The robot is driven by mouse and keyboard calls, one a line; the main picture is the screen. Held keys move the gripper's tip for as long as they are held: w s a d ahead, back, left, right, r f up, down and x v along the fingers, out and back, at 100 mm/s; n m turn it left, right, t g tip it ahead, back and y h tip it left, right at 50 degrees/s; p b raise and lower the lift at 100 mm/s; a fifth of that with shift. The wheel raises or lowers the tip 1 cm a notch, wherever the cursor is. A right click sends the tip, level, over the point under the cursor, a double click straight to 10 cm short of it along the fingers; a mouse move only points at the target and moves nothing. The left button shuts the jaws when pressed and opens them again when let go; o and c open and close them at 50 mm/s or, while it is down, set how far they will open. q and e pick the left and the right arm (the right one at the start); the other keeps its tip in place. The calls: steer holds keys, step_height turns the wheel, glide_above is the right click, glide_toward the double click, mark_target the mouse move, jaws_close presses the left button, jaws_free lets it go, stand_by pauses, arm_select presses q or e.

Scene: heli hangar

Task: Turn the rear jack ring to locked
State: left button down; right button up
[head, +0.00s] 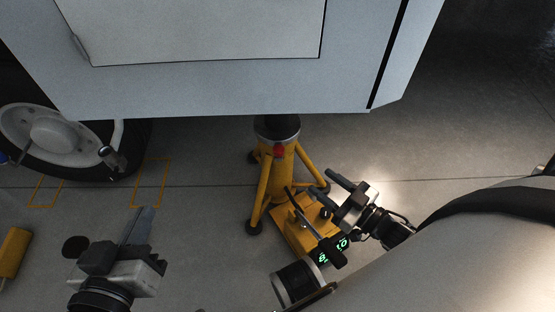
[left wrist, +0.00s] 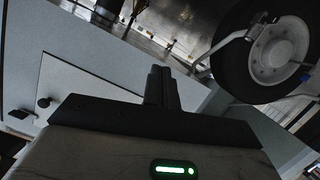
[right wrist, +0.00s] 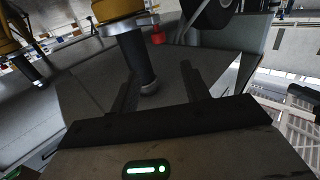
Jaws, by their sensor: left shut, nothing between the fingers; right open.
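The yellow tripod jack (head: 283,172) stands under the pale fuselage. Its grey ring (head: 277,136) sits at the top of the yellow body, with a red knob (head: 279,151) below it. In the right wrist view the ring (right wrist: 125,26), the red knob (right wrist: 157,35) and the dark stem (right wrist: 137,62) appear upside down. My right gripper (head: 308,182) is open and empty, to the lower right of the ring and apart from it. My left gripper (head: 142,210) is shut and empty over the floor at lower left. I cannot read any lock marking.
The fuselage (head: 215,88) hangs low over the jack top. A wheel (head: 55,140) stands at left beside yellow floor markings (head: 151,183). A yellow object (head: 14,251) is at the left edge. The floor between my left gripper and the jack is clear.

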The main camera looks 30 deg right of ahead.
mark_target(283, 152)
steer(key=b+x, duration=0.3)
steer(key=x, duration=1.1)
steer(key=shift+w+f+b, duration=0.1)
steer(key=shift+w+b, duration=0.2)
steer(key=shift+b, duration=0.05)
steer(key=shift+w+a, duration=0.25)
steer(key=shift+w, duration=0.35)
arm_select(q)
steer(key=shift+w+d+r+n+t+h, duration=0.15)
steer(key=shift+d+r+n+t+h, duration=0.5)
steer(key=shift+h, duration=0.25)
steer(key=shift+a, duration=0.1)
arm_select(e)
jaws_close()
